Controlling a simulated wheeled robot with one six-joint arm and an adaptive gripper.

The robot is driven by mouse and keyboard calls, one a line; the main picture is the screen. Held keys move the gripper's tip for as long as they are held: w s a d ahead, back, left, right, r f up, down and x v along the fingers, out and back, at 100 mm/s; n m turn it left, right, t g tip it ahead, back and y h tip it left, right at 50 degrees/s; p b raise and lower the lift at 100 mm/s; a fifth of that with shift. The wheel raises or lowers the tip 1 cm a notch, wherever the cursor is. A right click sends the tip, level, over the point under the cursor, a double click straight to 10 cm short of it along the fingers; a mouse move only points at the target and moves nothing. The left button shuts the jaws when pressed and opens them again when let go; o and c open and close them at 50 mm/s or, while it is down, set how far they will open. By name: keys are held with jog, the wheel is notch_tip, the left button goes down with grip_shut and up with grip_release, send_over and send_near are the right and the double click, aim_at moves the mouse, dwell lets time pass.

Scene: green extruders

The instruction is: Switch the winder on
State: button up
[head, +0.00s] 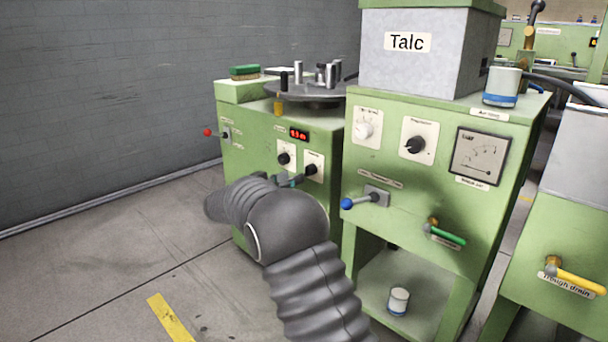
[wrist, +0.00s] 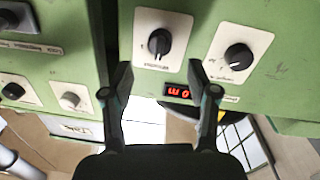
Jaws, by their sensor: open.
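A green cabinet (head: 255,185) with a round grey turntable (head: 312,93) on top stands left of the Talc cabinet; its small labels are too small to read, so I cannot confirm it is the winder. Its front has a red digital display (head: 299,134), a left black knob (head: 284,159) and a right black knob (head: 311,170). A red-tipped lever (head: 207,132) sticks out at its left. My gripper (wrist: 160,70) is open and empty. In the wrist view, the right knob (wrist: 160,43) is just beyond the fingertips; the other knob (wrist: 238,57) is right of them.
The Talc cabinet (head: 400,240) stands close on the right, with a blue-tipped lever (head: 347,204) and a green-handled valve (head: 447,235) projecting. A white cup (head: 398,301) is on its lower shelf. Grey floor (head: 110,240) is open at left, up to the wall.

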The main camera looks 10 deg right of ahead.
aim_at(305, 172)
jog(key=x, duration=0.6)
jog(key=shift+w+d, duration=0.1)
jog(key=shift+d, duration=0.15)
jog(key=shift+a, duration=0.1)
grip_shut()
